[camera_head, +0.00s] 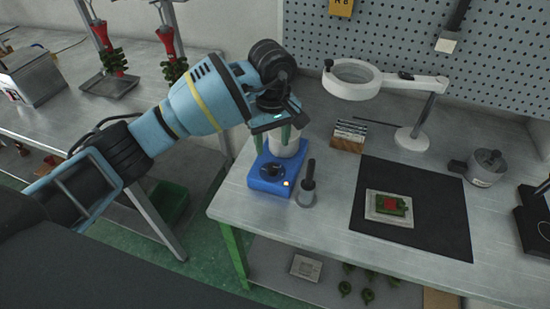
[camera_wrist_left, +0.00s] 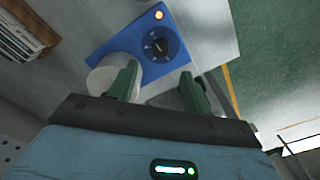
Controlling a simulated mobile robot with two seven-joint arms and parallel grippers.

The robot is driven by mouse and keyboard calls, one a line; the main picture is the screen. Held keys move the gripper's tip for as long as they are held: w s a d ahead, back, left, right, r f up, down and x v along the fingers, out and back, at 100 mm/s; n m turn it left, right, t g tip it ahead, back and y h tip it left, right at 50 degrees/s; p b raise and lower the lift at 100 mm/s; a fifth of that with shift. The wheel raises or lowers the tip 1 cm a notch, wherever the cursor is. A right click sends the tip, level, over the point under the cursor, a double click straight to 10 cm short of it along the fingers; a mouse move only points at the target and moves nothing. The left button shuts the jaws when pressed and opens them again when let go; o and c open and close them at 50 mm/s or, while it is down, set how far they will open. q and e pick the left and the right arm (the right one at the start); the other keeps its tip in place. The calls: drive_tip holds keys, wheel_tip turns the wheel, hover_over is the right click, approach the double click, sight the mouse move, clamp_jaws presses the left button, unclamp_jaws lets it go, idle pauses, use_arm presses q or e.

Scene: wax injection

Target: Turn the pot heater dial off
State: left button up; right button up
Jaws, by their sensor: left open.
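The blue pot heater (camera_head: 266,184) stands near the left end of the table. Its black dial (camera_head: 272,170) is on the sloped front, with a lit orange lamp (camera_head: 287,183) beside it. A pale pot (camera_head: 287,147) sits on the heater, partly hidden by my left gripper (camera_head: 284,136), which is above it. In the left wrist view, the dial (camera_wrist_left: 157,47) and the glowing lamp (camera_wrist_left: 159,15) lie beyond the green fingertips (camera_wrist_left: 157,78). The fingers are apart with nothing between them, and do not touch the dial. My right gripper is not in view.
A white magnifier lamp (camera_head: 412,138), a small rack (camera_head: 349,136) and a black mat (camera_head: 430,237) are farther right. The table's front edge (camera_head: 245,218) is close to the heater.

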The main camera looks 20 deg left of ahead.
sight(272, 167)
use_arm(q)
drive_tip(key=shift+s+f, duration=0.1)
drive_tip(key=shift+s, duration=0.05)
drive_tip(key=shift+f, duration=0.35)
wheel_tip(272, 167, down, 6)
drive_tip(key=shift+r, duration=0.1)
drive_tip(key=shift+f, duration=0.6)
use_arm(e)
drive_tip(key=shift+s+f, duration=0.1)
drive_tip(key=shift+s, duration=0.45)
use_arm(q)
drive_tip(key=c, duration=1)
drive_tip(key=shift+o, duration=0.2)
